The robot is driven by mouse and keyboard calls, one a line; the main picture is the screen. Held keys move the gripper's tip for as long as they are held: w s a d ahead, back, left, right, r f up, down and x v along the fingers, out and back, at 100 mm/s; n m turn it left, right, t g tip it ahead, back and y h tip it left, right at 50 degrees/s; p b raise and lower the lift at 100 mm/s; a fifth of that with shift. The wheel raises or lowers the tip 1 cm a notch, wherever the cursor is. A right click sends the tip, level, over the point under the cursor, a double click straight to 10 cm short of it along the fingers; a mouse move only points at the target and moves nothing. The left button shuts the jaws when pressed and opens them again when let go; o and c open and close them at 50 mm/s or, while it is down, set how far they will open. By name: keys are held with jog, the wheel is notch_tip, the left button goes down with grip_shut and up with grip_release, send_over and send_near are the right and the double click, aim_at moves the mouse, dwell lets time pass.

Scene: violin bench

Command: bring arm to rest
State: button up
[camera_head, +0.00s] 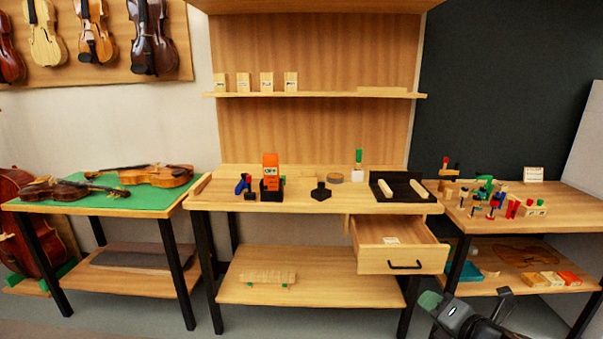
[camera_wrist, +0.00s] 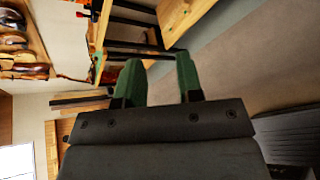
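My gripper (camera_wrist: 158,68) shows in the wrist view with its two green fingers spread apart and nothing between them. In the head view my gripper (camera_head: 430,300) is at the lower right, low in front of the benches. It is below the level of the open drawer (camera_head: 398,261) and appears to be in front of the right bench's near leg. The arm behind it runs down to the bottom edge of the picture, so most of it is out of view.
The drawer juts out from the middle bench (camera_head: 300,201), just above and left of my gripper. The right bench (camera_head: 560,215) holds several small parts and clamps. The left bench (camera_head: 100,208) carries violins on a green mat. Floor (camera_wrist: 270,60) shows beyond the fingers.

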jog(key=s+a+r+n+g+y+p, duration=0.1)
jog(key=s+a+r+n+g+p, duration=0.25)
jog(key=n, duration=0.75)
jog(key=s+a+r+n+g+y+p, duration=0.1)
jog(key=a+r+n+g+p, duration=0.15)
jog(key=a+n+p, duration=0.55)
jog(key=s+r+n+g+h+p, duration=0.1)
jog(key=r+n+h+p, duration=0.1)
jog(key=n, duration=1)
jog(key=s+d+r+n+g+h+p, duration=0.1)
jog(key=s+r+n+g+h+p, duration=0.1)
jog(key=n, duration=1.1)
jog(key=shift+s+r+g+h, duration=0.3)
jog(key=shift+r+h, duration=0.3)
jog(key=shift+r, duration=0.15)
